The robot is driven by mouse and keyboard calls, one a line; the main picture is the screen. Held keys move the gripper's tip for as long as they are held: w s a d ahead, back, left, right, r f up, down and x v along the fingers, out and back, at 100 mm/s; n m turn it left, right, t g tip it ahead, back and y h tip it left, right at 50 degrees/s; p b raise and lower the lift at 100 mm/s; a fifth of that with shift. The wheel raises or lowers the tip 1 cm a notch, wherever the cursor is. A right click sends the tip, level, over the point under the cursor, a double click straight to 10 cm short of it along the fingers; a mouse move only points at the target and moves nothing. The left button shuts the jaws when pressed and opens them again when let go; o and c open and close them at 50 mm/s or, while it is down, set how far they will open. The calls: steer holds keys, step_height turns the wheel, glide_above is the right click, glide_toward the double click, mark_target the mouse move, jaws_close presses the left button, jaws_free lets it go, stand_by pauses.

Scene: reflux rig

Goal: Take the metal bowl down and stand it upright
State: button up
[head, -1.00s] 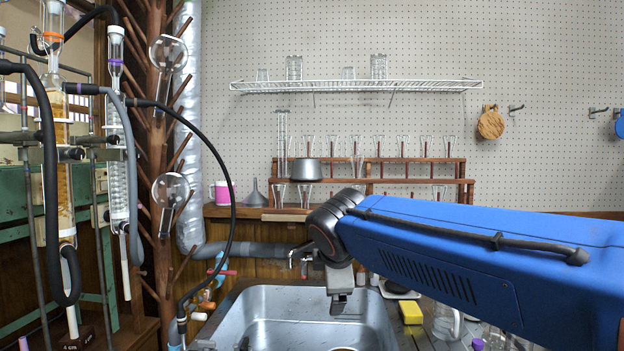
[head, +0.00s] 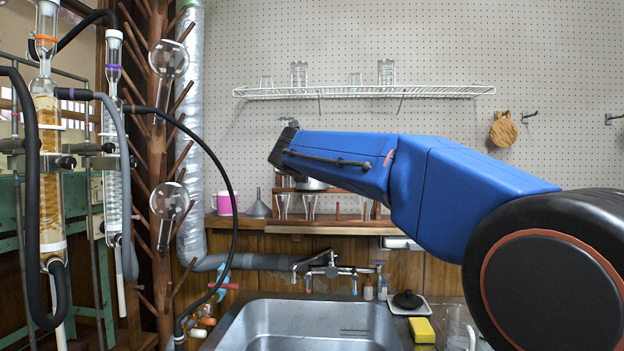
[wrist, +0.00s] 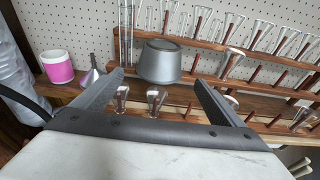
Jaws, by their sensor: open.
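The metal bowl (wrist: 160,62) is upside down on the wooden peg rack, its narrow base up and wide rim down, in the wrist view. In the head view only a sliver of the bowl (head: 312,184) shows below my blue arm. My gripper (wrist: 160,80) is open and empty. Its two dark fingers point toward the rack, one to each side of the bowl in the picture, with the bowl beyond them. I cannot tell the exact distance left. In the head view my gripper's fingers are not clearly visible.
The rack (wrist: 260,57) holds several inverted glasses on pegs, close right of and below the bowl. A pink-and-white mug (wrist: 57,66) and a grey funnel (wrist: 93,75) stand left. A metal sink (head: 310,320) lies below; a wire shelf (head: 365,92) with glasses hangs above.

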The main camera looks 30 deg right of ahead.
steer(key=x, duration=1.3)
steer(key=shift+w+d, duration=0.2)
steer(key=shift+d, duration=0.05)
steer(key=c, duration=0.7)
